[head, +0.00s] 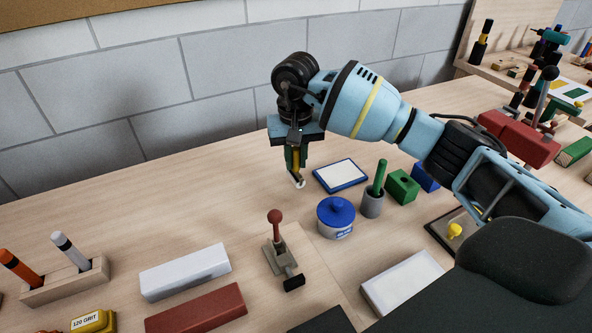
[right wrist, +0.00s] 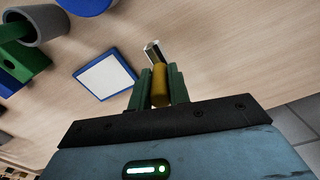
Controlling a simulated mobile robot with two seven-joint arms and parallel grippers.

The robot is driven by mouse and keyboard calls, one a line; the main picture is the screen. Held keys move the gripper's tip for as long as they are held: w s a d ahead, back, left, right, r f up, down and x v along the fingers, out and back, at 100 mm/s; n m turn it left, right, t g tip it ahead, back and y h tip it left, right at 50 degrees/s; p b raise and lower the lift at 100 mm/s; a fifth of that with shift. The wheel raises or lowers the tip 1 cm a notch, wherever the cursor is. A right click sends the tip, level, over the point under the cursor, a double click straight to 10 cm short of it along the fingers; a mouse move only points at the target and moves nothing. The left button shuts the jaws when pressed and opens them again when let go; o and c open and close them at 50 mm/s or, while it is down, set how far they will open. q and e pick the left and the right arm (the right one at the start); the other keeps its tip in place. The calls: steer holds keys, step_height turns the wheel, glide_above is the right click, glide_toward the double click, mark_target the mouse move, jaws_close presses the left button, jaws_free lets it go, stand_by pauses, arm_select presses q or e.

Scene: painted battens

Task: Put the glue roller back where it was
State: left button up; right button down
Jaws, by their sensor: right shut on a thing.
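The glue roller (right wrist: 159,84) has a yellow handle and a pale roller end. My right gripper (head: 293,160) is shut on its handle, and the roller end points down toward the bench in the head view. The gripper's green fingers stand on both sides of the handle in the right wrist view. I cannot tell whether the roller end touches the bench. A white pad with a blue rim (head: 341,176) lies just right of the roller; it also shows in the right wrist view (right wrist: 104,77). My left gripper is not in view.
A red-knobbed clamp (head: 279,258) and white block (head: 186,272) are nearer.

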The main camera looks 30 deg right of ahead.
mark_target(296, 170)
steer(key=shift+f, duration=1.85)
steer(key=shift+f, duration=0.2)
steer(key=c, duration=1.3)
jaws_free()
steer(key=shift+r, duration=0.1)
step_height(296, 170, up, 12)
steer(key=shift+r, duration=0.1)
